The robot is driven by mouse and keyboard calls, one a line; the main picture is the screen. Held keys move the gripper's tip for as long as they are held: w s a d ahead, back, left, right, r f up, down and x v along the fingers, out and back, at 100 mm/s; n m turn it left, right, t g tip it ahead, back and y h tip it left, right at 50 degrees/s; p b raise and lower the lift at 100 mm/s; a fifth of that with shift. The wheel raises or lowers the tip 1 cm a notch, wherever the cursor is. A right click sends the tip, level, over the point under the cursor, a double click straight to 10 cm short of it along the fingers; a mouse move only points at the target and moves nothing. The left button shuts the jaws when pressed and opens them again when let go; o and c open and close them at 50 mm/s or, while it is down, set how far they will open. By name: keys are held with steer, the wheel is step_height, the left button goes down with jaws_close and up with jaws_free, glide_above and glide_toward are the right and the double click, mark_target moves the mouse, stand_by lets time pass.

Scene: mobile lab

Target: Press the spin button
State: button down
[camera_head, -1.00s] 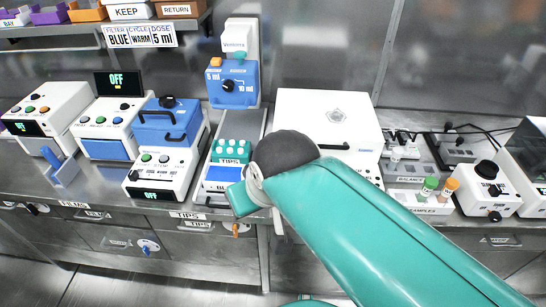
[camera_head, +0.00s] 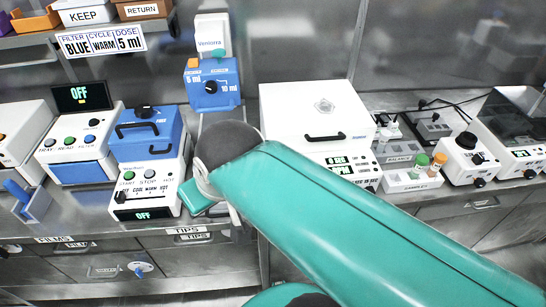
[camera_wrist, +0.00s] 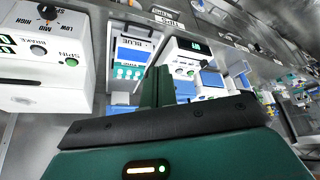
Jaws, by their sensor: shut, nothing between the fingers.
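A white machine (camera_head: 312,115) with a black lid handle stands right of centre in the head view, with displays on its front panel. My arm hides part of that front. In the wrist view, a white panel (camera_wrist: 30,88) at the left edge has a green button (camera_wrist: 72,63) labelled SPIN, a grey button labelled BRAKE and a black LOW-MID-HIGH knob. My gripper (camera_wrist: 166,72) is shut and empty, to the right of this panel and apart from it. In the head view, only a teal part of my gripper shows beside the arm's dark joint; the fingertips are hidden.
A blue-lidded device (camera_head: 145,135) with START and STOP buttons stands left of my arm. A blue dosing unit (camera_head: 212,85) is behind it. A sample rack (camera_head: 412,181) with small bottles and a white device (camera_head: 470,160) with black knobs stand at right.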

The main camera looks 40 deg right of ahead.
steer(key=w+d+f+m+t, duration=0.1)
steer(key=w+d+m, duration=0.2)
steer(key=d+m, duration=0.5)
steer(key=w+d+f+m+t, duration=0.1)
steer(key=w+d+m, duration=0.2)
steer(key=d+m, duration=0.6)
steer(key=w+d+f+m+t+y, duration=0.1)
steer(key=w+d+f+m, duration=0.1)
steer(key=d+m, duration=0.6)
steer(key=shift+w+d+m+t, duration=0.3)
steer(key=shift+w+d, duration=0.55)
steer(key=shift+d, duration=0.35)
steer(key=shift+f, duration=0.1)
steer(key=shift+f, duration=4.4)
steer(key=shift+f, duration=0.15)
